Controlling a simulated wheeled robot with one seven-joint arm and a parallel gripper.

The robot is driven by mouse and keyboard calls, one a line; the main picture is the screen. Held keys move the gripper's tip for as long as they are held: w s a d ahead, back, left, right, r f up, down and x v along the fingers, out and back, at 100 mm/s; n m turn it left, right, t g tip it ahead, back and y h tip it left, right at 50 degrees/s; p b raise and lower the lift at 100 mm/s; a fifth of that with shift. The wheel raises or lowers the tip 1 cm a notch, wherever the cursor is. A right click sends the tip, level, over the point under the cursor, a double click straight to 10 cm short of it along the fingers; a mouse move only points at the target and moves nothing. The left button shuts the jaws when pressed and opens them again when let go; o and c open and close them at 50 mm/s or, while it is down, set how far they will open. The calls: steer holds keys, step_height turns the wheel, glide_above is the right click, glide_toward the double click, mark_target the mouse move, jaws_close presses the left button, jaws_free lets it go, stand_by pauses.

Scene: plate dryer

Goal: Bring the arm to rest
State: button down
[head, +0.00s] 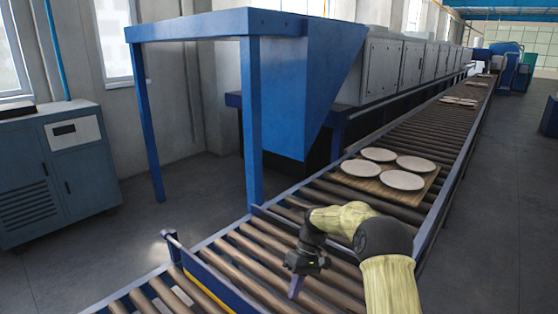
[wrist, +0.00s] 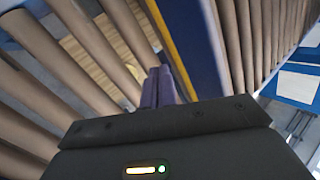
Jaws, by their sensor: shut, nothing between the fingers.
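My gripper (head: 296,287) hangs over the roller conveyor in the head view, pointing down. Its two purple fingers are together and empty in the wrist view (wrist: 159,87). My arm comes in from the lower right, bent at the elbow, with pale yellow sleeves. The roller conveyor (head: 247,262) has brown rollers running under the gripper. I cannot tell whether the fingertips touch the rollers.
A board (head: 423,195) with several pale plates (head: 401,180) lies on the conveyor beyond my arm. A blue frame (head: 253,120) stands beside the conveyor. A yellow-edged blue rail (head: 207,284) crosses near the gripper. A grey cabinet (head: 50,170) stands left.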

steer(key=s+d+r+m+t+h+p, duration=0.1)
steer(key=s+d+r+m+t, duration=0.1)
steer(key=s, duration=0.5)
steer(key=s+d+r+m+t+h+p, duration=0.1)
steer(key=s+d+r+m+t+p, duration=0.1)
steer(key=s+d+r, duration=0.3)
steer(key=s+d+r+m+t+h+p, duration=0.1)
steer(key=s+d+r+m+t, duration=0.2)
steer(key=s, duration=0.8)
steer(key=shift+s+d+r+t+h, duration=0.25)
steer(key=shift+d+r+t+h, duration=0.15)
steer(key=shift+r, duration=0.35)
